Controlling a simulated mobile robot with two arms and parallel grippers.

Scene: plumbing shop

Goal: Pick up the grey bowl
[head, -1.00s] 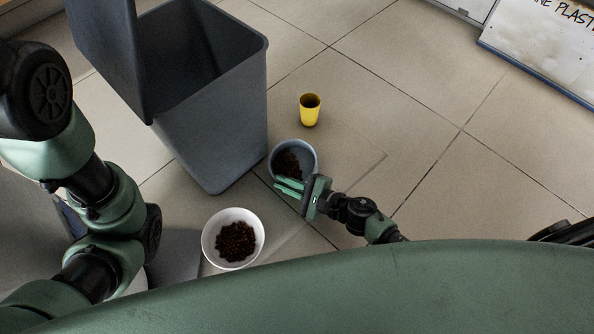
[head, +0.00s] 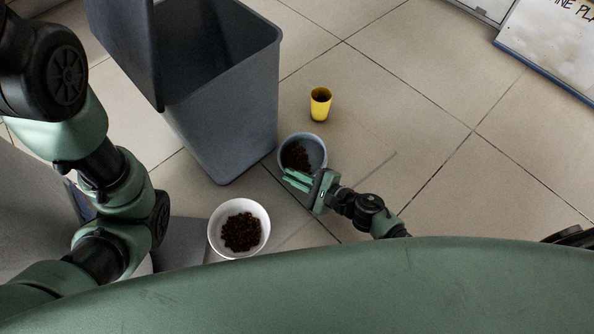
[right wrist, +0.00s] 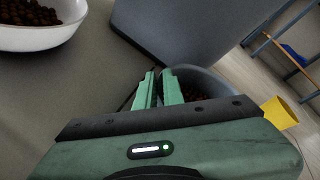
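The grey bowl (head: 319,150), with dark brown pellets in it, stands on the tiled floor in the head view. My right gripper (head: 296,180) is at its near left edge. In the right wrist view the two green fingers (right wrist: 158,88) are a small gap apart, and the grey bowl (right wrist: 222,84) is just beyond and right of them, partly hidden by the gripper. I cannot tell whether its rim lies between the fingers. My left arm comes in at the left of the head view; its gripper is not in view.
A white bowl (head: 216,241) of brown pellets stands at the near left. A large grey bin (head: 225,130) with its lid up stands close left of the grey bowl. A yellow cup (head: 320,105) stands behind it.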

